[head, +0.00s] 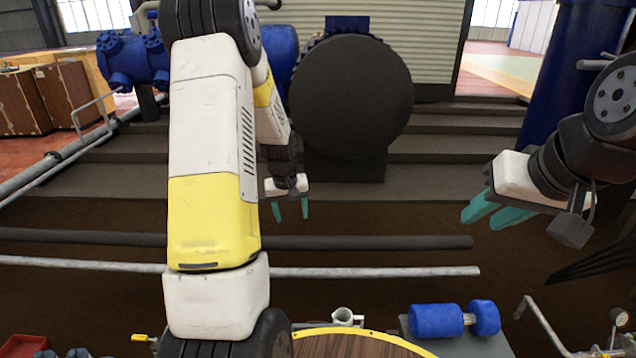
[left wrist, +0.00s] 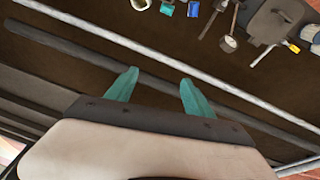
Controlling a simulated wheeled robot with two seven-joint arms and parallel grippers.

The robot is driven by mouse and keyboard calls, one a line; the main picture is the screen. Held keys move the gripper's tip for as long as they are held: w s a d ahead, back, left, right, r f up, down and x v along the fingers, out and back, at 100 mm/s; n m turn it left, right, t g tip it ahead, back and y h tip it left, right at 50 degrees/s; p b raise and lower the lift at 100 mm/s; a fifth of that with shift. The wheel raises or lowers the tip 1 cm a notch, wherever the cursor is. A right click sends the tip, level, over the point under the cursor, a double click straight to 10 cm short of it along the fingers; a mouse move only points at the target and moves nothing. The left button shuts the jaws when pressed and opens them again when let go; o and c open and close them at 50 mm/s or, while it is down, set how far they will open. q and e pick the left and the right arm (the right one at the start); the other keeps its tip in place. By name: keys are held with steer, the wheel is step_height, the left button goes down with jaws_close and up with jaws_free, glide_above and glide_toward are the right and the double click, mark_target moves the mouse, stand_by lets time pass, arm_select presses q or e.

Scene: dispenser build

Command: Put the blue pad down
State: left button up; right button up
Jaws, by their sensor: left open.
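My left gripper (head: 291,210) hangs fingers down over the dark floor beyond the front table in the head view. In the left wrist view its teal fingers (left wrist: 160,78) are apart with nothing between them. My right gripper (head: 484,215) is at the right of the head view, its two teal fingers apart and pointing left and down, with no object seen between them. I cannot pick out a blue pad for certain.
A round wooden top (head: 350,345) with a yellow rim is at the bottom edge. A blue dumbbell-shaped part (head: 436,321) lies on a grey block to its right. Pipes (head: 380,271) cross the floor beyond.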

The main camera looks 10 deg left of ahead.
arm_select(q)
steer(key=s+d+r+m+t, duration=0.1)
steer(key=s+d+r, duration=0.2)
steer(key=s+r, duration=0.35)
steer(key=s+d+r+m+t+h, duration=0.1)
steer(key=s+d+r, duration=0.25)
steer(key=r, duration=0.55)
steer(key=s+d+r+m, duration=0.1)
steer(key=s+d+r, duration=0.2)
steer(key=s+r, duration=0.4)
steer(key=s+d+r+m+t+h, duration=0.1)
steer(key=s+d+r+m, duration=0.1)
steer(key=s, duration=0.7)
steer(key=shift+s+d+r, duration=0.2)
steer(key=shift+d+r, duration=0.15)
steer(key=shift+r, duration=0.25)
